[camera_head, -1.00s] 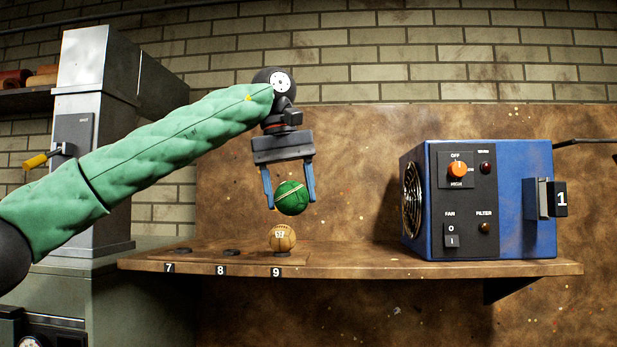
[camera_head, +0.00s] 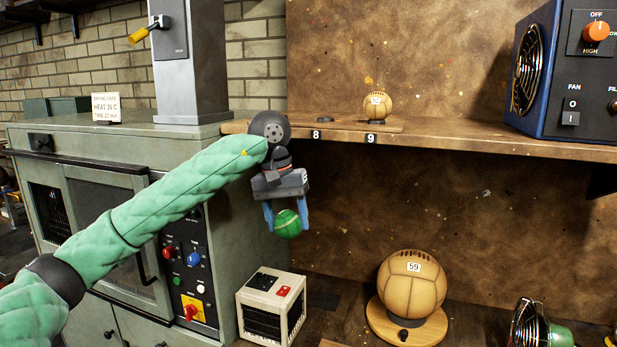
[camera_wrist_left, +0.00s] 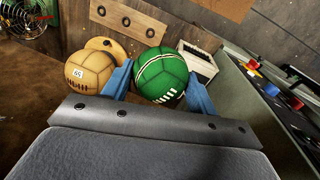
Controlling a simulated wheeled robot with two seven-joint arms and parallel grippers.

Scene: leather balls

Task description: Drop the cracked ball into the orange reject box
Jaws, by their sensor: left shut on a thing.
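My left gripper (camera_head: 287,218) is shut on a green ball (camera_head: 288,226) with a pale seam. It holds the ball in the air, below the shelf level and in front of the brown back panel. In the left wrist view the green ball (camera_wrist_left: 163,76) sits between the two blue fingers, with white lacing on its lower side. I cannot make out a crack on it. A tan ball marked 59 (camera_head: 411,284) rests on a round wooden stand at the lower right. A small tan ball (camera_head: 377,105) sits on the shelf at mark 9. No orange box shows. My right gripper is not in view.
The shelf (camera_head: 450,139) runs behind and above the held ball, with a blue heater (camera_head: 540,75) at its right. A green oven cabinet (camera_head: 105,185) stands at the left.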

